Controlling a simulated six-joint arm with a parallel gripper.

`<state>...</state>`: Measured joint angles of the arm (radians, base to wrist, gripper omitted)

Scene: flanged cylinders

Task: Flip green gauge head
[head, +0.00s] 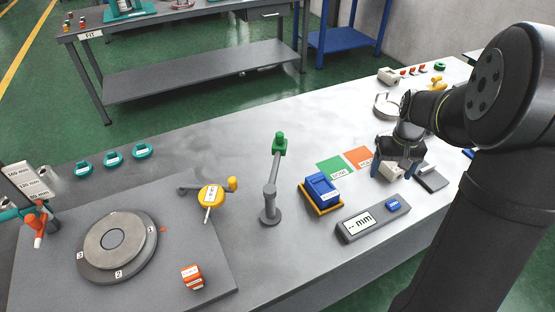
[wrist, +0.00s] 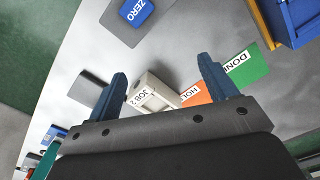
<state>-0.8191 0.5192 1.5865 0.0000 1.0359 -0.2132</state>
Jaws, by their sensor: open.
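The green gauge head (head: 279,143) sits at the top of a grey post (head: 270,195) on a round base, near the middle of the bench in the head view. I do not make it out in the wrist view. My gripper (head: 393,174) is well to the right of it, over the bench's right part. The gripper is open, and its two blue fingers (wrist: 162,70) stand wide apart in the wrist view. A beige box labelled JOB 2 (wrist: 150,96) shows between and beyond the fingers. It looks ungripped.
A blue bin (head: 322,190), a grey mm display (head: 372,221), and green (head: 335,169) and orange (head: 358,156) cards lie between post and gripper. Left of the post are a yellow dial gauge (head: 211,196), a round plate (head: 117,250) and an orange block (head: 192,277). Bare bench lies behind the post.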

